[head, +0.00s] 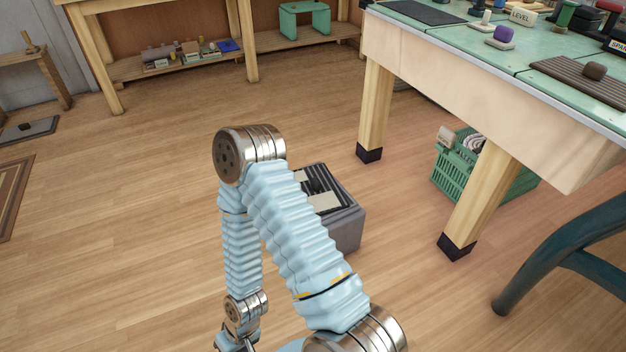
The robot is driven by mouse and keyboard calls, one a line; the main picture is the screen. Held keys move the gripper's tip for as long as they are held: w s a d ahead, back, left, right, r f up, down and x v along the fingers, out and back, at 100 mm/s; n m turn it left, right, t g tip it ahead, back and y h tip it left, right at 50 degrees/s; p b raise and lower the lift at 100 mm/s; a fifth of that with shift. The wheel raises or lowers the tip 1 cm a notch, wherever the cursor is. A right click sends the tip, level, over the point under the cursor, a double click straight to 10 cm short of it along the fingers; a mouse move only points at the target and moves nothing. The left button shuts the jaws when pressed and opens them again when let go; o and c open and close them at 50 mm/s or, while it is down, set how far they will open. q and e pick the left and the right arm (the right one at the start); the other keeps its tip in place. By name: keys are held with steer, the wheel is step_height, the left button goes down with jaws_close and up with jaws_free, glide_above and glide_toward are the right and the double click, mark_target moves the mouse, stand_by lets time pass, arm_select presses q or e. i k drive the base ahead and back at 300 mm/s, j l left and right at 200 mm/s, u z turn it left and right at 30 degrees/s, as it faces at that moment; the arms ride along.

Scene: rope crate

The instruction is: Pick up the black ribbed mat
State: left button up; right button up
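A dark, flat mat (425,11) lies on the green top of the workbench at the upper right, near its far left corner; ribs cannot be made out on it. One of my arms, pale blue, rises from the bottom middle, bends at the elbow and drops back down. Its hand is cut off by the bottom edge. Neither gripper shows.
The workbench (480,75) has thick wooden legs. A green crate (455,185) with things in it sits beneath. A dark blue stool-like frame (535,255) stands at the lower right. The wooden floor (130,220) at left is mostly clear.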

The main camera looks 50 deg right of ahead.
mark_target(316, 181)
steer(key=i+z, duration=0.3)
steer(key=z, duration=0.15)
steer(key=i+j+z, duration=0.2)
steer(key=z, duration=0.25)
steer(key=i+j+z, duration=0.3)
steer(key=z, duration=0.2)
